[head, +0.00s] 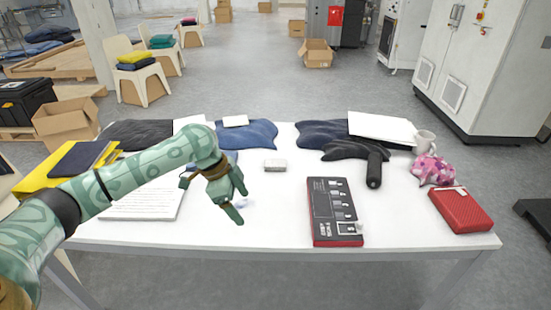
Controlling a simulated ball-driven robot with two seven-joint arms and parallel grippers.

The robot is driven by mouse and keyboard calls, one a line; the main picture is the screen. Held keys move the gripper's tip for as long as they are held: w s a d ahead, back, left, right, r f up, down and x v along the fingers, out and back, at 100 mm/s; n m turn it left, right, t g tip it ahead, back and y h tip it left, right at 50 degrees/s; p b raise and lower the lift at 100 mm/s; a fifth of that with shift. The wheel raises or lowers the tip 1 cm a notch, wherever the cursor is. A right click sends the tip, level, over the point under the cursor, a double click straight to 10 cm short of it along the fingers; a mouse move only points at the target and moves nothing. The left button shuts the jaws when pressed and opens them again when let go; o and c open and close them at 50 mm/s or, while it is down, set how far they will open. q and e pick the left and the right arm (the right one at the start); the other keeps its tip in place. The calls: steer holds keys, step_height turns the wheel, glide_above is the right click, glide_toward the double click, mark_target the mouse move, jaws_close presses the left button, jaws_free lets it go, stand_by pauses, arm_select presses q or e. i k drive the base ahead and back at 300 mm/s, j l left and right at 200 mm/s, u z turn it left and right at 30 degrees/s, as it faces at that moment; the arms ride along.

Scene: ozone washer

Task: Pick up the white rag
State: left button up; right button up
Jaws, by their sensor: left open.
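My left arm reaches in from the left over the white table (280,220). Its green gripper (238,204) is open above the left middle of the table, with its fingers pointing down and to the right. A small pale, whitish patch (247,203) shows right beside the fingertips; it may be the white rag, but it is partly hidden and too small to be sure. I cannot tell whether the fingers touch it. My right gripper is not in view.
A grey block (275,165), a black-and-red panel (333,215), a red case (459,210), a pink patterned cloth (432,169) and a mug (424,142) are on the table. Dark folded clothes (248,134) lie along the back. The front middle is clear.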

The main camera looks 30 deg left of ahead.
mark_target(271, 164)
steer(key=i+j, duration=0.4)
steer(key=i, duration=0.15)
steer(key=i+j, duration=0.4)
steer(key=i, duration=0.15)
